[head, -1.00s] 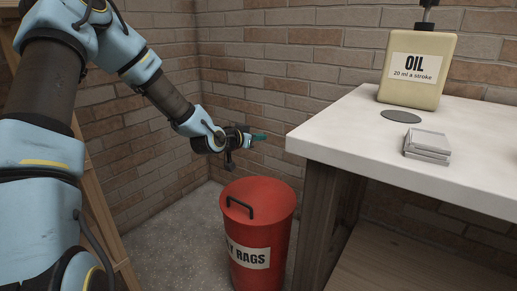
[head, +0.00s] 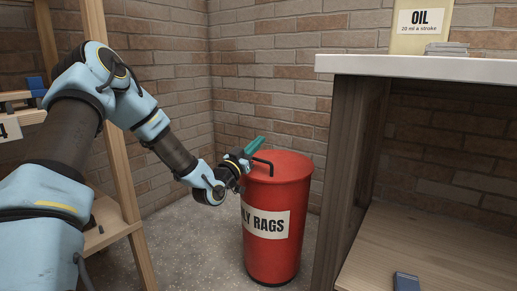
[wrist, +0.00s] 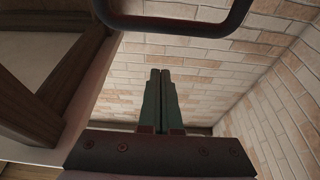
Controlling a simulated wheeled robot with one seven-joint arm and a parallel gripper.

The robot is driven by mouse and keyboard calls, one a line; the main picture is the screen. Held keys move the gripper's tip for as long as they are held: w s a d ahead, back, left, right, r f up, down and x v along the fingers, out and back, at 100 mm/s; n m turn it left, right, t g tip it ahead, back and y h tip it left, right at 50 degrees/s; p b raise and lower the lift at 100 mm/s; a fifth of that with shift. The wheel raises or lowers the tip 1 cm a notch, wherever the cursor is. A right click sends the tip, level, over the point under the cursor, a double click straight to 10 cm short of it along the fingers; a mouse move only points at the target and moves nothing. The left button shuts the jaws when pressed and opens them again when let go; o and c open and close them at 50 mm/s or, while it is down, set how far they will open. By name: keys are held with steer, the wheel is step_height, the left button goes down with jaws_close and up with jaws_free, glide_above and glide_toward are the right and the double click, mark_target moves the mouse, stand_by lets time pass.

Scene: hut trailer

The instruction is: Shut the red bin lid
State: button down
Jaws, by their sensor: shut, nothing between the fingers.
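The red bin (head: 270,235) stands on the floor left of the bench, with a label reading partly "LY RAGS". Its red lid (head: 288,165) lies flat across the top with no gap that I can see. The lid's black handle (head: 262,160) stands up at its left side and also shows as a dark bar across the top of the wrist view (wrist: 185,26). My gripper (head: 260,140) is at the lid's left edge, its teal fingers pointing up and right beside the handle. In the wrist view the fingers (wrist: 160,75) are together and empty. Contact cannot be told.
The white-topped bench (head: 420,69) stands right of the bin, with an oil bottle (head: 420,38) and grey plates (head: 446,49) on top. A blue item (head: 406,282) lies on its lower shelf. A wooden rack (head: 115,150) stands at the left. Brick walls close the corner behind.

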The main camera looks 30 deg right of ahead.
steer(key=h+b, duration=0.1)
steer(key=b, duration=0.2)
glide_above(254, 176)
steer(key=shift+t, duration=0.3)
steer(key=f, duration=0.4)
steer(key=shift+w+d+f, duration=0.1)
steer(key=shift+w+d, duration=0.2)
steer(key=shift+d, duration=0.1)
steer(key=shift+s+a+f+b, duration=0.1)
steer(key=shift+a+f+b, duration=0.05)
steer(key=shift+f+b, duration=0.4)
steer(key=shift+s+a+f+b, duration=0.1)
steer(key=shift+a+f+b, duration=0.05)
steer(key=shift+f+b, duration=0.35)
steer(key=shift+f, duration=0.15)
